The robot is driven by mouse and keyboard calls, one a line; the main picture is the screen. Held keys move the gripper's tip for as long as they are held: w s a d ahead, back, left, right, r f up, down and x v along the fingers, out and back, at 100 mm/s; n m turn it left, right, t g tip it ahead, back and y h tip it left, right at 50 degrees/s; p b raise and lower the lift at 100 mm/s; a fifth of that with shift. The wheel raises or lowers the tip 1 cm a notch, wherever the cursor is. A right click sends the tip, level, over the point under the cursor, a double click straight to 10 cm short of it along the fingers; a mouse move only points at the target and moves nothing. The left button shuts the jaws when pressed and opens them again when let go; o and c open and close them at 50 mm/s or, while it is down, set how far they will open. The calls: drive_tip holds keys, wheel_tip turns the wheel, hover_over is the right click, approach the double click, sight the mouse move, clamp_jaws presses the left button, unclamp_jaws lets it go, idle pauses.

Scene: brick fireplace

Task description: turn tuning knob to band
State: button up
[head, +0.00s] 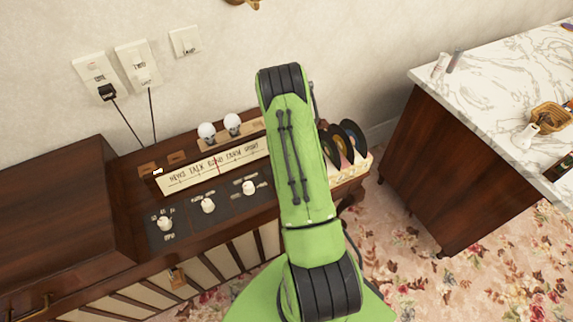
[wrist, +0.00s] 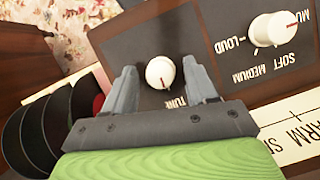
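The cream tuning knob (wrist: 160,72), with TUNE printed below it, shows between my gripper's fingers in the wrist view. My gripper (wrist: 161,84) is open, one finger on each side of the knob with gaps; I cannot tell how deep the fingers reach. The knob's red mark points to the lower right. In the head view my green arm hides the gripper, and apparently this knob too. The cream dial strip (head: 190,182) carries several words. Its red needle (head: 216,166) stands at the middle word, apparently BAND, though the lettering is small.
A loudness knob (wrist: 272,28) sits beside the tuning knob. Several more white knobs (head: 208,205) line the wooden console. Two white bulbs (head: 232,122) stand behind the dial. Black records (head: 352,138) stand at the console's right end. A marble-topped counter (head: 490,85) is at right.

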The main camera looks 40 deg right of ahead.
drive_tip(key=p+v, duration=0.3)
drive_tip(key=v, duration=1.2)
drive_tip(key=shift+w+r+p, duration=0.2)
drive_tip(key=shift+r+p, duration=0.15)
drive_tip(key=s+a+r+n+t+h+p, duration=0.1)
drive_tip(key=s+a+r+t, duration=0.1)
drive_tip(key=a+r, duration=0.75)
drive_tip(key=s+a+r+n+t+h+p, duration=0.1)
drive_tip(key=s+a+r+n+t, duration=0.15)
drive_tip(key=a+r, duration=0.7)
drive_tip(key=s+a+r+n+t+p, duration=0.1)
drive_tip(key=s+a+r+t, duration=0.1)
drive_tip(key=s, duration=0.6)
drive_tip(key=s+a+r+n+t, duration=0.1)
drive_tip(key=s+a+r+t, duration=0.1)
drive_tip(key=s+a, duration=0.3)
drive_tip(key=s+t, duration=0.1)
drive_tip(key=s, duration=0.3)
drive_tip(key=shift+r+p, duration=0.2)
drive_tip(key=shift+p, duration=0.15)
